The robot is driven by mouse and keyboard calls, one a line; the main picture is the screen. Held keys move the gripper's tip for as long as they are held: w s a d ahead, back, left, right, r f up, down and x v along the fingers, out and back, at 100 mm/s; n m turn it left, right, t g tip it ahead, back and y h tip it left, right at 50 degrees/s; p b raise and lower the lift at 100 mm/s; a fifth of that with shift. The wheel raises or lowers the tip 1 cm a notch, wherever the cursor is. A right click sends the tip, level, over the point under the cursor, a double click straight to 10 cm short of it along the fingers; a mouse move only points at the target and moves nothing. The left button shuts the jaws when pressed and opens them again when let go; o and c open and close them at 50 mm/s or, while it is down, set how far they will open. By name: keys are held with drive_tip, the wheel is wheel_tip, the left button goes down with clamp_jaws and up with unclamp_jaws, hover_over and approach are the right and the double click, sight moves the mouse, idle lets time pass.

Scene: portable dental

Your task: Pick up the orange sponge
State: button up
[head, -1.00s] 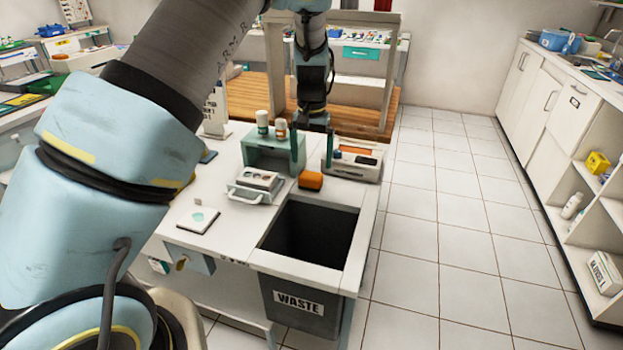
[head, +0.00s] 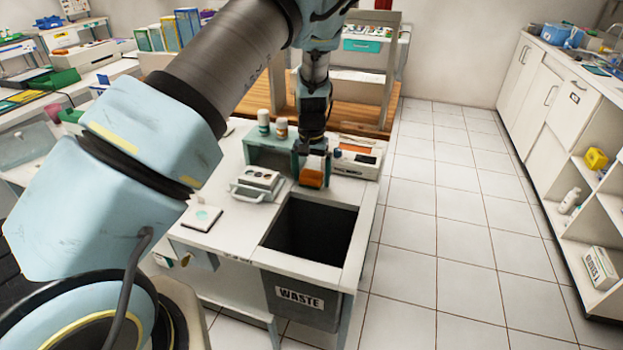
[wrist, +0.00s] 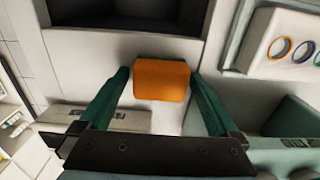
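The orange sponge (head: 311,178) lies on the white worktop just behind the waste opening. My gripper (head: 311,172) has come down over it and points downward, with a dark finger on each side of the sponge. In the wrist view the sponge (wrist: 161,80) sits between the two green fingertips (wrist: 160,80). The fingers are spread, with a small gap showing between each fingertip and the sponge. The sponge is empty of any hold that I can see and appears to rest on the worktop.
The dark waste opening (head: 308,232) lies in front of the sponge. A greenish box (head: 262,150) with bottles stands left, near a grey-white tray (head: 255,184). A white case (head: 358,158) stands close on the right. A small pad (head: 201,218) lies at the front left.

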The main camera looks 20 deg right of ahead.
sight(312, 174)
drive_tip(key=c, duration=1.1)
wheel_tip(312, 174, up, 18)
drive_tip(key=b, duration=0.4)
